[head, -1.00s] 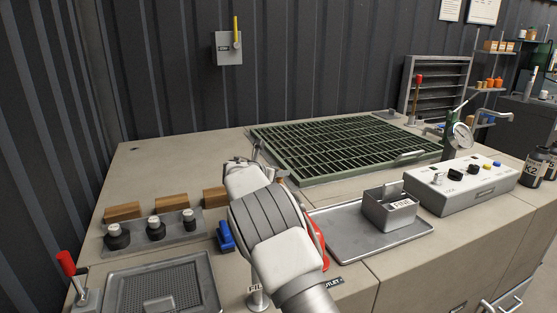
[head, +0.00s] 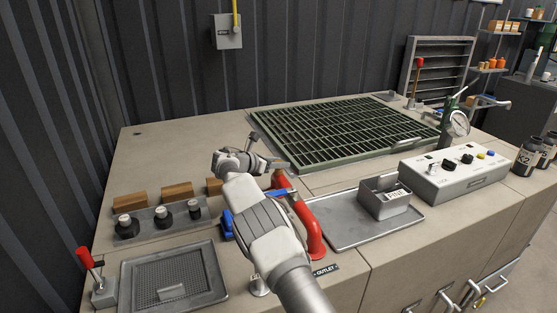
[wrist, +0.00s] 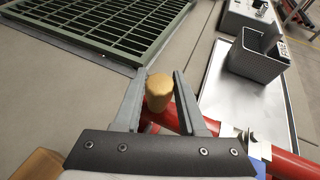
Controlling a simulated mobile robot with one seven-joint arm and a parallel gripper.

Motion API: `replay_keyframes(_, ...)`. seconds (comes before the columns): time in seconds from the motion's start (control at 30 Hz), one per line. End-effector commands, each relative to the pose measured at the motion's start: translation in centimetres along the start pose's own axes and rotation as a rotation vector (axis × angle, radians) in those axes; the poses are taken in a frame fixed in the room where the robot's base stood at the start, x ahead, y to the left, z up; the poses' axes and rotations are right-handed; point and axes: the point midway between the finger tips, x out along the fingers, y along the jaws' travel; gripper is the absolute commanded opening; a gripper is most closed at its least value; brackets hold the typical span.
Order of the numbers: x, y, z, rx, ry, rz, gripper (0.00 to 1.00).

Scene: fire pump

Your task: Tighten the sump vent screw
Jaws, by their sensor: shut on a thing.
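A tan, rounded knob (wrist: 159,92), which I take to be the sump vent screw, stands at the red pipe (wrist: 171,119) in the wrist view. My gripper (wrist: 158,78) is shut on this knob, with one grey finger on each side of it. The knob's lower part and its seat are hard to make out. In the head view my gripper (head: 281,165) is beside the near corner of the green grating, above the upper end of the red pipe (head: 309,228). The knob cannot be made out there.
The green grating (head: 345,128) lies behind my gripper. A blue valve handle (head: 282,193) sits on the red pipe. A metal tray (head: 345,232) with a grey bin (head: 385,200) is to the right. Wooden blocks (head: 177,192) and dark knobs (head: 161,217) are to the left.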

Motion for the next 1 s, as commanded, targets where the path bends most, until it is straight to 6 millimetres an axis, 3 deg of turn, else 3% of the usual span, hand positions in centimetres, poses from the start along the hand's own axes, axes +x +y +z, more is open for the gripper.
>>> replay_keyframes(0.5,0.13,-0.07,0.10,0.001,-0.003,-0.008,0.00)
replay_keyframes(0.53,0.14,-0.07,0.11,0.001,-0.003,-0.008,0.42)
replay_keyframes(0.7,0.10,-0.05,0.08,0.002,-0.002,-0.007,0.70)
replay_keyframes(1.0,-0.06,0.00,0.06,0.002,-0.001,-0.006,0.70)
